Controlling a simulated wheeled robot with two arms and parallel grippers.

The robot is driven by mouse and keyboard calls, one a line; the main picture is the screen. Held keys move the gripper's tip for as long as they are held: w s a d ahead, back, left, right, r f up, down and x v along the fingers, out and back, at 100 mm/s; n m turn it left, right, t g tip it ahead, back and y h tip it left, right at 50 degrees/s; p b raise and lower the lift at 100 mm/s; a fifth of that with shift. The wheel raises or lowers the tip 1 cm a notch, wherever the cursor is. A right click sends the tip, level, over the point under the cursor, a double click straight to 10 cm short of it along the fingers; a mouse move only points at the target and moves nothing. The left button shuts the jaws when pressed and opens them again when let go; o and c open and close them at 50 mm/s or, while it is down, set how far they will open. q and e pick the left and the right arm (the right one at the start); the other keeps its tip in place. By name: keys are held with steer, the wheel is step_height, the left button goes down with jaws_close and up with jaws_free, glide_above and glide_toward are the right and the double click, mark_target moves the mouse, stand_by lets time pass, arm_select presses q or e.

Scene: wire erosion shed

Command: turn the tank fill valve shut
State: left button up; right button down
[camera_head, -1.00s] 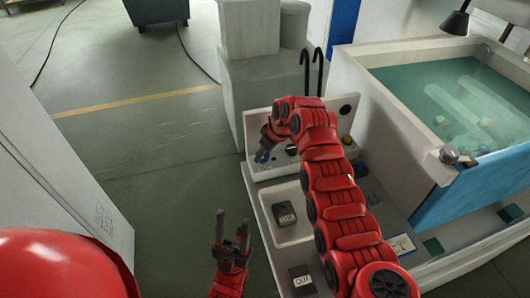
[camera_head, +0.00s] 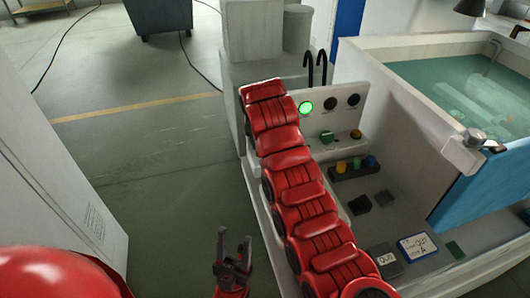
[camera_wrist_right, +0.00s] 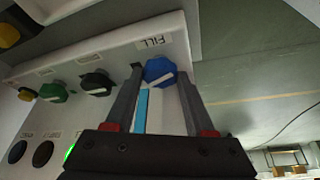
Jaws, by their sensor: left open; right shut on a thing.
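The tank fill valve is a blue knob (camera_wrist_right: 160,70) on the sloping white panel, beside the label FILL (camera_wrist_right: 154,42), in the right wrist view. A white line marks its face. My right gripper (camera_wrist_right: 160,82) has one finger on each side of the knob and is shut on it. In the head view my red right arm hides this gripper and the blue knob. My left gripper (camera_head: 233,250) is open and empty, low over the floor, left of the machine base.
The panel also has a green knob (camera_wrist_right: 53,91), a black knob (camera_wrist_right: 96,83) and a lit green lamp (camera_head: 305,107). The water tank (camera_head: 440,85) stands at right.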

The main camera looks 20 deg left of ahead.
steer(key=shift+a+m+h+b, duration=0.1)
steer(key=shift+m+h+b, duration=0.35)
steer(key=shift+m, duration=0.45)
steer(key=shift+m+h, duration=0.35)
steer(key=shift+m, duration=0.65)
steer(key=shift+r, duration=0.1)
steer(key=shift+m, duration=0.5)
steer(key=c, duration=0.5)
jaws_free()
steer(key=v, duration=0.5)
steer(key=p+v, duration=0.1)
steer(key=v, duration=0.5)
steer(key=p+v, duration=0.1)
steer(key=v, duration=0.5)
steer(key=shift+s+a+r, duration=0.1)
steer(key=shift+a, duration=0.2)
